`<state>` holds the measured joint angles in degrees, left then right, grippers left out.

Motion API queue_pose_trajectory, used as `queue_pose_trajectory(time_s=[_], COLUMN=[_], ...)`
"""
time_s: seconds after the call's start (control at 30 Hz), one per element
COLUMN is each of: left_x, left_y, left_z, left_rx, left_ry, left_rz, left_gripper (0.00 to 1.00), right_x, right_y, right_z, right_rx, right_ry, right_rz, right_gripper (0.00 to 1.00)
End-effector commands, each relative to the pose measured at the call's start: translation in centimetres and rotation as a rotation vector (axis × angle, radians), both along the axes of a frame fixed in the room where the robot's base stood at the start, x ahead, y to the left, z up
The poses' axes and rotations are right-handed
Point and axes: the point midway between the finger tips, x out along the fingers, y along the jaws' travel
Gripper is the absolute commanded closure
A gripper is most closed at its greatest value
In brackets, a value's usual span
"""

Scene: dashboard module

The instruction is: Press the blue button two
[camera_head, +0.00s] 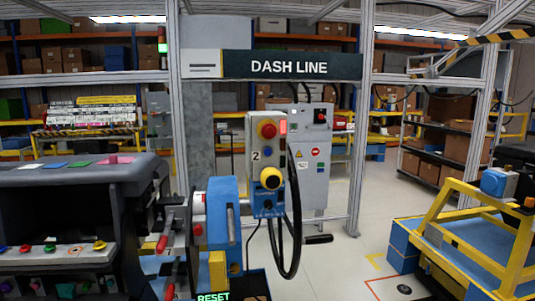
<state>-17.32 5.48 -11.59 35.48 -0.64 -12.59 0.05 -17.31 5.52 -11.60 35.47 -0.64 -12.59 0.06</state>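A grey control box (253,142) marked "2" stands upright near the picture's middle, below the DASH LINE sign. Neither of my grippers can be made out in the head view.
A blue fixture (222,218) with levers stands left of the box's lower part. A black dashboard module (80,195) fills the left. A yellow-framed cart (475,240) stands at the right, with open floor (350,255) between.

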Motion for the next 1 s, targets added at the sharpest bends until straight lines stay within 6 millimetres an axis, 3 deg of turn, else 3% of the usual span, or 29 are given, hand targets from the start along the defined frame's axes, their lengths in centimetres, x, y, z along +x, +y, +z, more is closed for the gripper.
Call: queue_pose_trajectory(time_s=[0.03,0.07,0.43,1.0], left_x=[0.00,0.00,-0.01,0.00], left_y=[0.00,0.00,0.02,0.03], left_z=[0.00,0.00,0.00,0.00], left_rx=[0.000,0.000,0.000,0.001], left_ry=[0.000,0.000,0.000,0.000], left_rz=[0.000,0.000,0.000,0.000], left_gripper=[0.00,0.00,0.00,0.00], right_x=[0.00,0.00,0.00,0.00], right_y=[0.00,-0.01,-0.01,-0.01], right_z=[0.00,0.00,0.00,0.00], right_rx=[0.000,0.000,0.000,0.000], right_ry=[0.000,0.000,0.000,0.000], right_rz=[0.000,0.000,0.000,0.000], right_gripper=[0.15,0.21,1.00,1.00])
